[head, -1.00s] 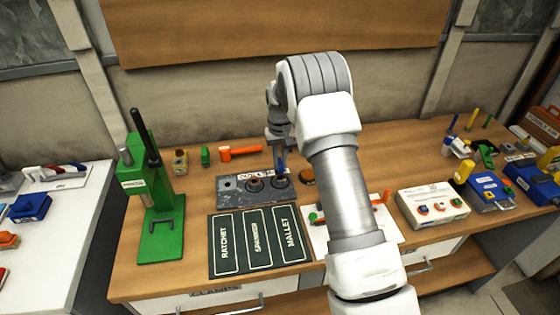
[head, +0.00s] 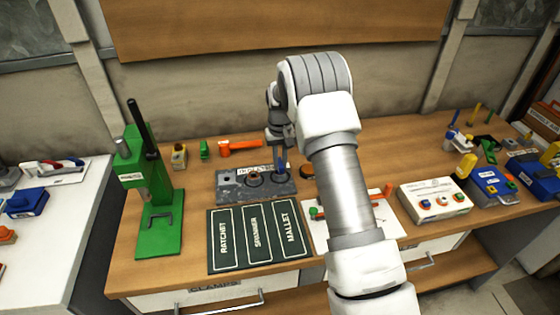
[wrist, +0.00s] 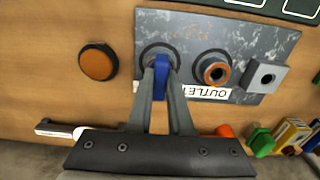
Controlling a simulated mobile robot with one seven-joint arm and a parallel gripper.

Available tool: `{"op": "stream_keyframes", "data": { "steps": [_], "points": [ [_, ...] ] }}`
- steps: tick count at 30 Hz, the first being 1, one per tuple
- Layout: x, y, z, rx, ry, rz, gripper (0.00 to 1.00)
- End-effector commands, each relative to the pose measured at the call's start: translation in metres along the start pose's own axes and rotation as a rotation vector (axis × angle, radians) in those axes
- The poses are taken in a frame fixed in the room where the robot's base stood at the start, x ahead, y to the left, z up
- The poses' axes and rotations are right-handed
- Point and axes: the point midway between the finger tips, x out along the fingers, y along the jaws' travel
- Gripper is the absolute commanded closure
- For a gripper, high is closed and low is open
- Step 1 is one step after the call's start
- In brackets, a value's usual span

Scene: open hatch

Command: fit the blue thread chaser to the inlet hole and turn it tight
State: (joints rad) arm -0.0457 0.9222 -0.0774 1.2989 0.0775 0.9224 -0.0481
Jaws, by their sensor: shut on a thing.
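The blue thread chaser (wrist: 161,78) is pinched between the two fingers of my gripper (wrist: 161,92). In the wrist view it stands over a dark-ringed hole (wrist: 149,54) at the left of the grey plate (wrist: 195,24). The fingers and the chaser cover part of this hole, so I cannot tell how far the chaser is in. In the head view my gripper (head: 282,160) is low over the right end of the plate (head: 229,186). The middle fitting (wrist: 213,69) has a copper-coloured ring and stands beside a label that seems to read OUTLET.
A square grey block with a hole (wrist: 264,76) sits on the plate's other end. An orange-topped round button (wrist: 97,61) is beside the plate. A green press (head: 160,225), an orange mallet (head: 238,144) and a dark labelled tool board (head: 258,238) stand around it.

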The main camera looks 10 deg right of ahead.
Motion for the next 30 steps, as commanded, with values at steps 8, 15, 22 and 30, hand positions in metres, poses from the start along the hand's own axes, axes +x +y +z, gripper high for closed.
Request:
{"op": "stream_keyframes", "data": {
  "steps": [8,15,22,30],
  "points": [
    [0.001,0.0,0.0,0.0,0.001,0.0,0.48],
    [0.002,0.0,0.0,0.0,-0.001,0.0,0.47],
    [-0.013,0.0,-0.001,0.0,0.003,0.0,0.47],
    [-0.075,0.0,-0.001,0.0,0.006,0.0,0.47]
  ]
}}
